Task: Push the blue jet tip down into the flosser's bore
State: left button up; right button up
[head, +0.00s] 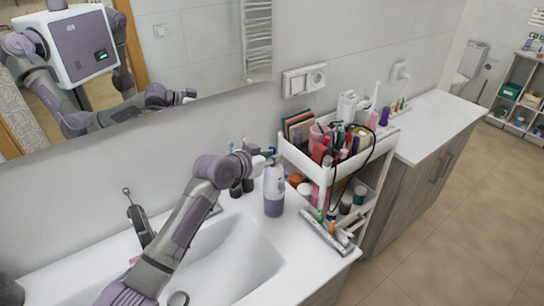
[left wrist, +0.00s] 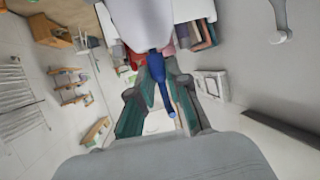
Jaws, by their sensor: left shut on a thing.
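The flosser (head: 274,190), white above with a lavender base, stands upright on the counter right of the basin. It shows in the left wrist view as a white rounded body (left wrist: 137,18). My left gripper (head: 264,158) is at its top, shut on the blue jet tip (left wrist: 160,80). In the left wrist view the tip sits between the two teal-padded fingers (left wrist: 157,70), its wider end against the flosser's top and its thin end toward the camera. The bore is hidden, so I cannot tell how deep the tip sits. My right gripper is out of view.
A white cart (head: 305,165) full of cosmetics stands close right of the flosser. Dark bottles (head: 236,187) stand just left of it. The basin (head: 225,262) lies below my left arm. A tap (head: 138,222) is at the left. The counter beyond the cart (head: 440,115) is mostly clear.

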pick_arm(q)
jog(key=shift+f, duration=0.3)
jog(key=o, duration=0.8)
jog(key=shift+r, duration=0.1)
jog(key=shift+s+a+r, duration=0.1)
jog(key=shift+s+a, duration=0.1)
jog(key=shift+s, duration=0.05)
jog(key=v, duration=1.1)
jog(key=shift+s, duration=0.1)
